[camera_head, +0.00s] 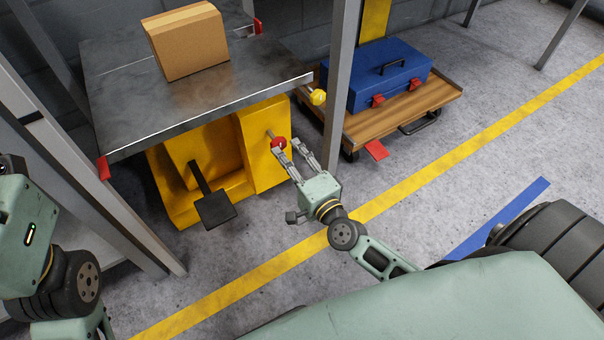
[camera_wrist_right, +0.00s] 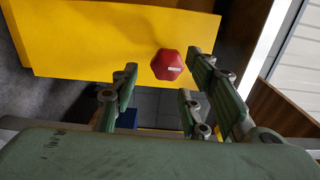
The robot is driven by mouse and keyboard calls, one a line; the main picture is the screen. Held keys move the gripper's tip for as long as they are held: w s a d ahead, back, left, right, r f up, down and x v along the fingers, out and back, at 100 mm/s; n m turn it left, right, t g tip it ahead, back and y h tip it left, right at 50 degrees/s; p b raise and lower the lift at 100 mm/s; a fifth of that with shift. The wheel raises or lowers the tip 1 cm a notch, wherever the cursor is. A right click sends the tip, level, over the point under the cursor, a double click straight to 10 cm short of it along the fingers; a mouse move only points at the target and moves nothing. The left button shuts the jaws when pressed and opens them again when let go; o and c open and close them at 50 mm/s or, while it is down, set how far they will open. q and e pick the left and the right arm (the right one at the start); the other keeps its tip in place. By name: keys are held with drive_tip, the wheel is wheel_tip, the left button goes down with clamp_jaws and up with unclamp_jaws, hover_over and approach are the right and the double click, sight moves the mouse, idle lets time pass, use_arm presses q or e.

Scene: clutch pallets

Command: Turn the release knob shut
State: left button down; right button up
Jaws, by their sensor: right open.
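The red release knob (camera_head: 278,143) sits on the front of the yellow lift body (camera_head: 263,160), under the grey table top. In the right wrist view the knob (camera_wrist_right: 168,65) is a red faceted cap with a small pale mark. My right gripper (camera_head: 291,147) is open, with its fingertips close to the knob. In the right wrist view the fingers (camera_wrist_right: 160,88) stand on either side below the knob, which shows just beyond the tips. I cannot tell whether they touch it. My left arm shows at the left edge, but its gripper fingers are out of view.
A cardboard box (camera_head: 188,42) stands on the grey table top (camera_head: 190,100). A yellow ball-ended lever (camera_head: 317,97) and a grey post (camera_head: 338,90) are near the right arm. A black pedal (camera_head: 215,209) juts out below. A blue toolbox (camera_head: 388,73) rests on a wooden cart (camera_head: 410,105).

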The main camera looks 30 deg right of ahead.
drive_tip(key=s, duration=0.7)
drive_tip(key=shift+s+d, duration=0.25)
drive_tip(key=shift+s, duration=0.05)
